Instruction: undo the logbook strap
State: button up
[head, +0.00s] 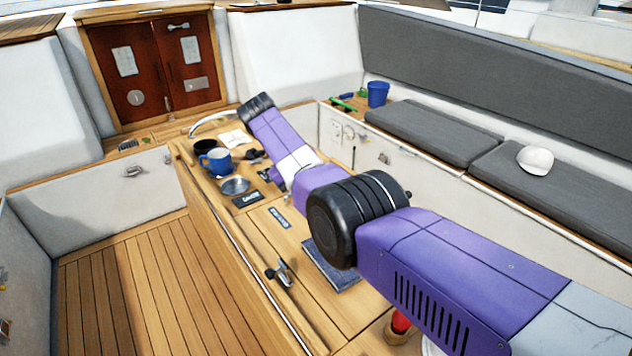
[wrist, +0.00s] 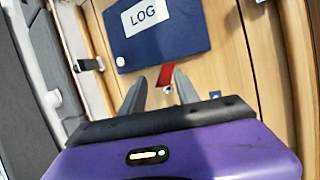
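The dark blue logbook (wrist: 165,40) with a white LOG label lies flat on the wooden surface in the wrist view. A short red strap (wrist: 164,76) sticks out past its lower edge. A small round pale piece (wrist: 167,89) shows at the strap's end. A white round stud (wrist: 121,61) sits at the cover's lower left corner. My gripper (wrist: 156,91) is open, its two grey fingers apart, with the strap's end between or just beyond their tips. I cannot tell whether they touch it. In the head view my arm hides the gripper.
The cockpit table carries a blue mug (head: 217,162), a metal bowl (head: 234,186) and a white paper (head: 234,137). A metal latch (head: 281,273) is on its near side. A blue cup (head: 378,93) stands on the right bench. The floor at left is clear.

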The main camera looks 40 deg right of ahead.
notch_tip(320, 180, up, 6)
jog(key=p, duration=0.5)
notch_tip(320, 180, up, 14)
jog(key=shift+p, duration=0.45)
jog(key=shift+f, duration=0.15)
